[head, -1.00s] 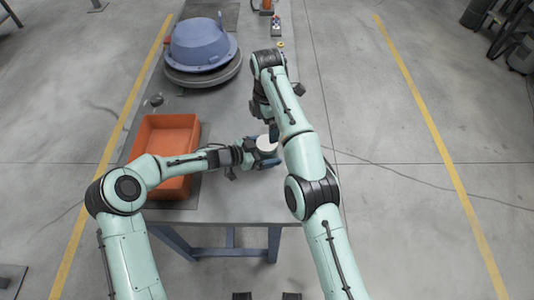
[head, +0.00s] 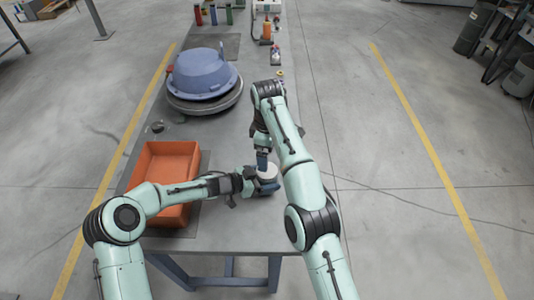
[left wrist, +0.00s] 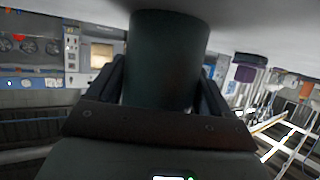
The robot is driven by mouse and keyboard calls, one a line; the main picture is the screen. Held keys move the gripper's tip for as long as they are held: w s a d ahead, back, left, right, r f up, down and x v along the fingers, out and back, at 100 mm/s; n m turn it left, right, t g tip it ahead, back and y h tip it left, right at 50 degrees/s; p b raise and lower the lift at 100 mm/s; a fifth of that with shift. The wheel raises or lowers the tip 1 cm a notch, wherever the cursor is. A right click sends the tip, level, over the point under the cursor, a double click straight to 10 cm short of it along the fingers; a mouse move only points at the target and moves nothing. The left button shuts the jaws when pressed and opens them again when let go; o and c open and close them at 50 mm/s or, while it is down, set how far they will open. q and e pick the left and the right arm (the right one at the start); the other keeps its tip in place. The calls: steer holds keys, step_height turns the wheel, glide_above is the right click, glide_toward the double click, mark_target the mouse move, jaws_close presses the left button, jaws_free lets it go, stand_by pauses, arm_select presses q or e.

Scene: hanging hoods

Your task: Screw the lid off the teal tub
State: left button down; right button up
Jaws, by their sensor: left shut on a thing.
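The teal tub (left wrist: 168,60) shows as a dark cylinder between the fingers of my left gripper in the left wrist view. My left gripper (head: 266,187) is shut on it near the table's right edge. The pale lid (head: 267,171) shows on top in the head view; the fingers hide most of the tub there.
An orange bin (head: 163,160) stands on the grey table (head: 225,232) left of the tub. A blue hood (head: 203,74) rests on a round turntable farther back. Small bottles and tools stand at the far end. The table's front is clear.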

mark_target(267, 179)
steer(key=m, duration=0.6)
steer(key=shift+m, duration=0.4)
steer(key=m, duration=0.6)
steer(key=shift+m, duration=0.3)
steer(key=m, duration=1)
steer(key=shift+m, duration=0.4)
steer(key=shift+f, duration=4)
